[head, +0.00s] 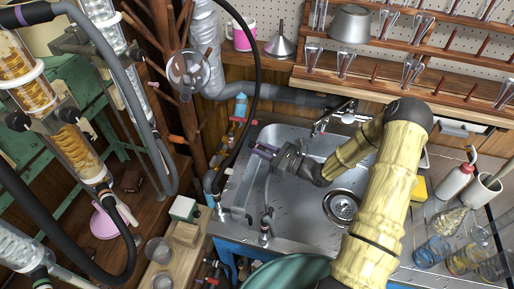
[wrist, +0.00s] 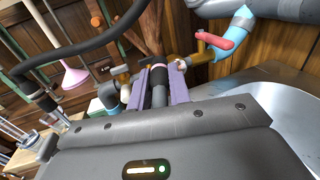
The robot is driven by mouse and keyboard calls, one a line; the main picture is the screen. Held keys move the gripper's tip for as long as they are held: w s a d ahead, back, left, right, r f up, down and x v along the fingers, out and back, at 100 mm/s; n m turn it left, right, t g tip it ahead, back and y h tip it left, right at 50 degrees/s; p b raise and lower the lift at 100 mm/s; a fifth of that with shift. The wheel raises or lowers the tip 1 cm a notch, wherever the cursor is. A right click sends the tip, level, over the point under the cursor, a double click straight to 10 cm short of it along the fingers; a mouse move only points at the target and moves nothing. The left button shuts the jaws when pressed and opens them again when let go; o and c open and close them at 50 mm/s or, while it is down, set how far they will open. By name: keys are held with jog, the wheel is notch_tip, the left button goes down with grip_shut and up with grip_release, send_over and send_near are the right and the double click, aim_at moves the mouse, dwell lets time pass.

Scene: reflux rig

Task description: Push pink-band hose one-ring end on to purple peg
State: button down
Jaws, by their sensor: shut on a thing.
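My gripper (head: 263,151) is over the left part of the sink in the head view, with its purple fingers pointing left. In the wrist view my gripper (wrist: 160,88) is shut on a dark hose piece with a pink band (wrist: 157,68), taken to be the pink-band hose. The band shows between and just beyond the fingers. Ring marks on the held end cannot be made out. A black hose (head: 257,75) hangs from the top and curves down left of my gripper; whether it is the held one is unclear. I cannot pick out the purple peg with certainty.
Red-handled taps (wrist: 215,42) are close beyond my fingers. The metal sink (head: 290,215) lies below. Glass columns and thick grey hoses (head: 130,85) crowd the left. A wooden rack of glassware (head: 410,75) stands at the back right. A teal round thing (head: 290,272) is in front.

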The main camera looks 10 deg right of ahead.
jog(key=s+d+r+m+t+h+p, duration=0.3)
jog(key=r+m+h+p, duration=0.2)
jog(key=p, duration=0.8)
jog(key=s+d+r+m+t+h+p, duration=0.3)
jog(key=r+h+p, duration=0.5)
jog(key=p, duration=0.6)
jog(key=m+t+h, duration=0.1)
jog(key=m, duration=0.1)
jog(key=shift+s+d+r+m, duration=0.15)
jog(key=shift+s+r+m, duration=0.15)
